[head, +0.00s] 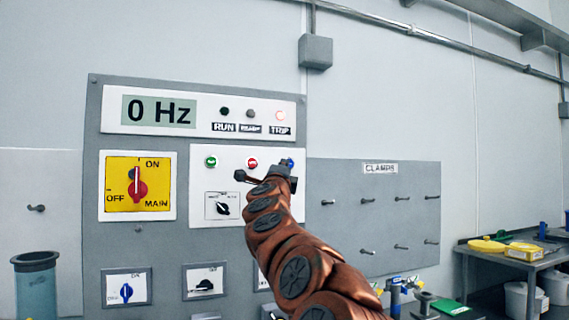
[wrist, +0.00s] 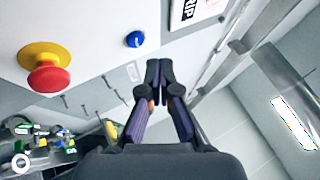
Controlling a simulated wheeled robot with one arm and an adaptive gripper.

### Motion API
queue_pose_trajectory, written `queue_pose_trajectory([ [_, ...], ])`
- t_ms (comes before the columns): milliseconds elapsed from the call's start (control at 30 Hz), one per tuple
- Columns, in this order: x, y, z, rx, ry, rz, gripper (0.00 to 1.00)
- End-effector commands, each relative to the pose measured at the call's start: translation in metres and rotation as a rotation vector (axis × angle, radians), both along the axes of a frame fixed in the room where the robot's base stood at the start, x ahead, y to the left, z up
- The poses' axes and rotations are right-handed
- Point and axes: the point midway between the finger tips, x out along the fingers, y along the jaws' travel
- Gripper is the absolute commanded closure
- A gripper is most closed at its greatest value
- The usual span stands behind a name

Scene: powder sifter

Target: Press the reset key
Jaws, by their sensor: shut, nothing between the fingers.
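A small blue button (head: 290,162), the likely reset key, sits at the right end of the white button plate (head: 228,175). My gripper partly covers it in the head view, and I cannot read a label for it. The wrist view shows the blue button (wrist: 134,39) uncovered, up and left of the fingertips. My gripper (wrist: 158,68) is shut and empty, with its tips apart from the button in that picture. In the head view my gripper (head: 284,169) is in front of the plate; the gap to the panel is unclear.
Left of the blue button are a green button (head: 211,162) and a red button (head: 252,163). A red mushroom button on yellow (wrist: 47,76) protrudes at left in the wrist view.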

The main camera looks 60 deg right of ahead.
Motion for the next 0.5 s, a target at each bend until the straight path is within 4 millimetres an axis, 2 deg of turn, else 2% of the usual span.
queue_pose_trajectory([
  [100, -0.031, -0.018, 0.006, 0.021, -0.067, -0.072, 1.0],
  [200, -0.047, -0.022, 0.009, 0.029, -0.101, -0.104, 1.0],
  [333, -0.056, -0.022, 0.012, 0.03, -0.118, -0.121, 1.0],
  [500, -0.054, -0.025, 0.01, 0.033, -0.115, -0.12, 1.0],
])
